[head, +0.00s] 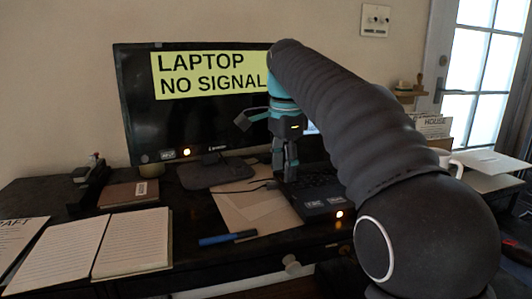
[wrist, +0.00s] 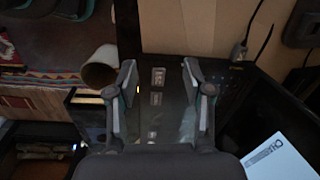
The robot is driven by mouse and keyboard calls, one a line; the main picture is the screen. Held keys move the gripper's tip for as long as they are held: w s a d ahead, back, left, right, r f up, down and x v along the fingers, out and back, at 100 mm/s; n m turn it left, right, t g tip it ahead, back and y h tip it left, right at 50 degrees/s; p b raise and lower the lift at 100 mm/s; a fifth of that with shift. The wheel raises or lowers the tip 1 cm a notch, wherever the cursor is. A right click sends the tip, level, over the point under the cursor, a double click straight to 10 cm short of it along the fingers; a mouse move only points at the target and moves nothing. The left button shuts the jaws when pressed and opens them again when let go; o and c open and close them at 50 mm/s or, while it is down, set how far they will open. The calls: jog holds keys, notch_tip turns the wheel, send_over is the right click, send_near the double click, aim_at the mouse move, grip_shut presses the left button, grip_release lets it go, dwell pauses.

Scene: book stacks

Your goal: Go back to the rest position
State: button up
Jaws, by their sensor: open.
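My gripper (head: 285,172) hangs fingers-down over the black laptop (head: 325,193) on the dark desk. In the wrist view my gripper (wrist: 159,68) has its two fingers spread apart with nothing between them. The laptop's labelled edge (wrist: 157,105) lies beneath the fingers in that view. My arm hides part of the laptop in the head view. A cable plug (wrist: 240,50) lies at the laptop's side; I cannot tell whether it is plugged in. The monitor (head: 138,108) reads "LAPTOP NO SIGNAL".
An open notebook (head: 135,243), a blue pen (head: 228,238) and a brown folder (head: 230,205) lie on the desk. A small brown book (head: 127,193) is at left. A white mug (head: 450,165) stands right of my arm.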

jog(key=s+d+f+n+t, duration=0.1)
jog(key=s+d+f+n, duration=0.25)
jog(key=s, duration=0.35)
jog(key=s+d+f+n+t, duration=0.2)
jog(key=s+d+n, duration=0.15)
jog(key=s, duration=0.35)
jog(key=s+d+f+n+t, duration=0.1)
jog(key=s+d+f+n, duration=0.1)
jog(key=s+f, duration=0.4)
jog(key=s+d+f+n+t, duration=0.1)
jog(key=s+d+f+n, duration=0.1)
jog(key=s+f+n, duration=0.2)
notch_tip(320, 180, down, 4)
jog(key=s, duration=0.2)
jog(key=shift+s+d+r, duration=0.25)
jog(key=shift+s+d, duration=0.15)
